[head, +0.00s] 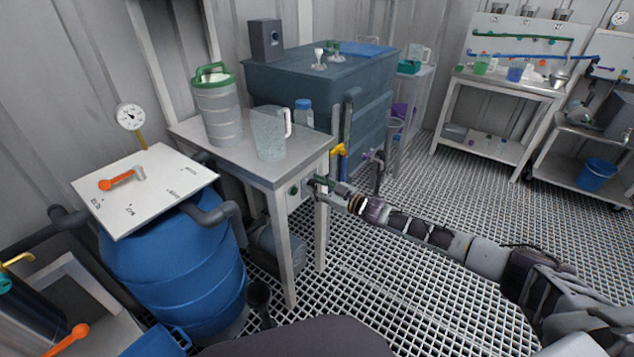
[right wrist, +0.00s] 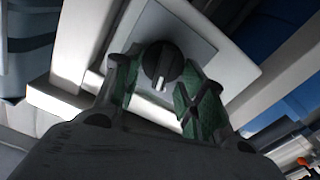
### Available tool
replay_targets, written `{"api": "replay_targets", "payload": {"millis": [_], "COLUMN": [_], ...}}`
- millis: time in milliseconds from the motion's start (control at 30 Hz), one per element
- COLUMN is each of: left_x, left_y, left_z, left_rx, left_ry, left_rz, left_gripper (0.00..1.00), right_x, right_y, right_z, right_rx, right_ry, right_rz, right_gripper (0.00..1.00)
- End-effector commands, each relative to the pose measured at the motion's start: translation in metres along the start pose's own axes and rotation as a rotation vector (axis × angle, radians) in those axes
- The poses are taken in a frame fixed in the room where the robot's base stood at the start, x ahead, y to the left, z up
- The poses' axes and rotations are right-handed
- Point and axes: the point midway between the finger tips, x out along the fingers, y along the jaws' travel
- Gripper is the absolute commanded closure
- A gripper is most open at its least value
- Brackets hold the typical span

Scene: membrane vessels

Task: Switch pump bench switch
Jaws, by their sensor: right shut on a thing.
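The pump bench switch is a round black knob with a white pointer mark (right wrist: 163,60) on a light square plate (right wrist: 185,25) in the right wrist view. The pointer mark points toward the bottom of that picture. My right gripper (right wrist: 158,78) has its green fingers on either side of the knob and is shut on it. In the head view my right gripper (head: 316,184) is at the bench's right side, under the tabletop, and hides most of the switch. My left gripper is not in view.
The bench (head: 240,155) holds a ribbed container with a green lid (head: 217,110) and a clear pitcher (head: 269,135). A pump (head: 278,248) sits beneath it. A blue barrel (head: 175,265) stands left and a dark tank (head: 315,85) behind. The grated floor (head: 400,280) is open on the right.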

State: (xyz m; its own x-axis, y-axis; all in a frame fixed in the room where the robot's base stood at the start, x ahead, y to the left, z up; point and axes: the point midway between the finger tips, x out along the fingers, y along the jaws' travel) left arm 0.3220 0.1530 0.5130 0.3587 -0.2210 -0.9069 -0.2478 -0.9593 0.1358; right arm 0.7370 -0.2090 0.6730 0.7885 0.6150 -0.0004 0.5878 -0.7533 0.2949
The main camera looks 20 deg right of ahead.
Motion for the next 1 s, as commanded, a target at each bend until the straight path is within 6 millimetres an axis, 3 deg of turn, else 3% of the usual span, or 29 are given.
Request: {"api": "replay_targets", "payload": {"millis": [333,900,933,1000], "left_x": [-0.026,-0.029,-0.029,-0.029], "left_y": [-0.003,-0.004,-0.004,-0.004], "left_z": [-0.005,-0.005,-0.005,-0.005], "left_rx": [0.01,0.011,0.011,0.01], "left_ry": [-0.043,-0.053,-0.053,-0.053], "left_rz": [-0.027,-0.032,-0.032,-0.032], "left_gripper": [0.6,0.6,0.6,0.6], "right_x": [0.0,0.0,0.0,0.0], "right_y": [-0.003,-0.003,-0.003,-0.003], "right_z": [0.0,0.001,0.001,0.001], "right_rx": [-0.197,-0.241,-0.241,-0.241], "right_ry": [0.0,0.0,0.0,0.0], "right_rz": [0.0,0.0,0.0,0.0], "right_gripper": [0.83,0.83,0.55,0.46]}}
